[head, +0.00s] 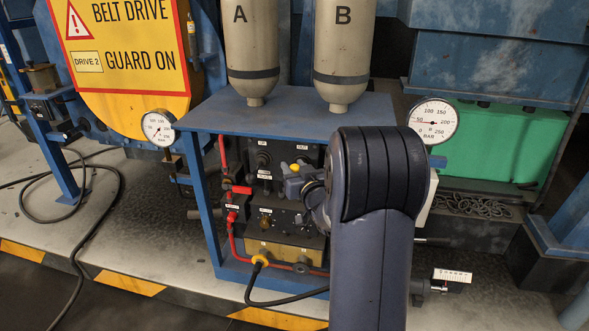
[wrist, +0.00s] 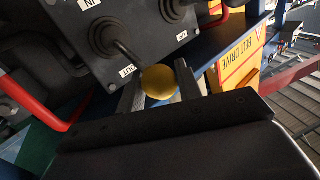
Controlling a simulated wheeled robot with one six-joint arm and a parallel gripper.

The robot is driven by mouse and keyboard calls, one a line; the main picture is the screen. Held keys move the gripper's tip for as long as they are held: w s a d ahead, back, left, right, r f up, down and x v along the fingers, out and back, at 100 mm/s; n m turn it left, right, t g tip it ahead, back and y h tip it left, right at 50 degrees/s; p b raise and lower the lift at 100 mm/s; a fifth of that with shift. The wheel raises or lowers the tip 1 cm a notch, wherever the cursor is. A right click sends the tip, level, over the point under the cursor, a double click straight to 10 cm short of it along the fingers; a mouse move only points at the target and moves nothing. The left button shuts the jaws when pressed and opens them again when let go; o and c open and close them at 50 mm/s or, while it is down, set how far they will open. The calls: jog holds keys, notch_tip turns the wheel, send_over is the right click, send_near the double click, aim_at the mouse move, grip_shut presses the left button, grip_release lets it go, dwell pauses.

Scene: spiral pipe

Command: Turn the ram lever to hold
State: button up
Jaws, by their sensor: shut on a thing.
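My gripper (wrist: 158,80) is shut on a round yellow lever knob (wrist: 160,83) in the wrist view, one finger on each side of it. The lever's dark rod rises from a black boot (wrist: 112,36) on a grey panel, with a label that looks like IN on one side and OUT near the knob. In this view the rod leans over the OUT label. In the head view the yellow knob (head: 293,168) shows at the upper right of the valve panel, at my gripper (head: 301,180). My arm hides much of the panel's right side.
A second lever (head: 262,158) stands left of the held one. Red pipes (head: 232,209) run down the panel's left. A blue table (head: 284,111) with two cylinders marked A (head: 250,45) and B (head: 342,45) is above. Dial gauges flank it, left (head: 158,127) and right (head: 433,121).

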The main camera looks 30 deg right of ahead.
jog(key=shift+f, duration=0.2)
grip_shut()
jog(key=shift+f, duration=0.1)
jog(key=f+b, duration=0.1)
jog(key=b, duration=0.2)
jog(key=shift+s+a+f+n+t, duration=0.1)
jog(key=shift+a+f+n+t, duration=0.05)
jog(key=shift+n+t, duration=0.15)
jog(key=f+n+t+b, duration=0.1)
jog(key=b, duration=0.3)
jog(key=f+t+b, duration=0.1)
jog(key=b, duration=0.4)
jog(key=f+n+t+b, duration=0.1)
jog(key=b, duration=0.3)
jog(key=shift+s+a+f+n+y+b, duration=0.2)
jog(key=shift+s+n+y+b, duration=0.1)
jog(key=shift+b, duration=0.1)
jog(key=shift+r, duration=0.2)
